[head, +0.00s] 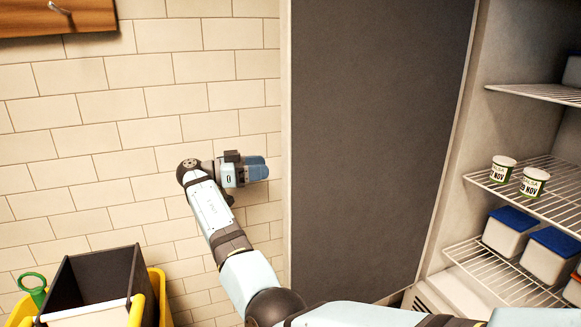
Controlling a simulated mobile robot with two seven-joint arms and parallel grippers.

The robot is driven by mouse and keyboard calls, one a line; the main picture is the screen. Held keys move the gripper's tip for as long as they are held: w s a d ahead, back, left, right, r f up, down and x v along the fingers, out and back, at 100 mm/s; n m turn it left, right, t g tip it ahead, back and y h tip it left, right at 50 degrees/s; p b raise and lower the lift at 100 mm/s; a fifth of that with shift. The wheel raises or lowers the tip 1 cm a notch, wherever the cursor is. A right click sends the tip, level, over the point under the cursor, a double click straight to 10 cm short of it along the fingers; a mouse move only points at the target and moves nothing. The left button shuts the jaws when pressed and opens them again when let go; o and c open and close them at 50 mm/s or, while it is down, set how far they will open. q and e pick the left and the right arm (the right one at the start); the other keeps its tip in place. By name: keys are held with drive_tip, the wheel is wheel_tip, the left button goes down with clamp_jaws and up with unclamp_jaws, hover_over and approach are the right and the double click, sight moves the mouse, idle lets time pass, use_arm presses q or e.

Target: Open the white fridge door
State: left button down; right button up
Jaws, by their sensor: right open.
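The white fridge (455,165) stands open at the right, and its shelves are exposed. Its door (375,130) is swung wide to the left; I see its dark grey inner face with a pale border. The door's outer face and any handle are hidden. My right arm comes in from the lower right and passes in front of the door's lower part. My right gripper (236,175) is open and appears empty, left of the door's pale left edge with the tiled wall behind. I cannot tell whether it touches the door. My left gripper is out of view.
Inside the fridge are wire shelves (540,92), two labelled tubs (502,170) (534,182) and several blue-lidded boxes (510,231). A dark bin (95,275) beside yellow parts (159,290) stands at the lower left. A wooden board (60,17) hangs on the tiled wall.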

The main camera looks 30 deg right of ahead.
use_arm(q)
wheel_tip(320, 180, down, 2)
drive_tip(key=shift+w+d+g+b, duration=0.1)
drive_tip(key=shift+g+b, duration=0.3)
drive_tip(key=shift+b, duration=0.15)
use_arm(e)
drive_tip(key=x, duration=0.8)
drive_tip(key=shift+d, duration=0.3)
drive_tip(key=shift+f, duration=0.15)
clamp_jaws()
drive_tip(key=shift+s, duration=0.1)
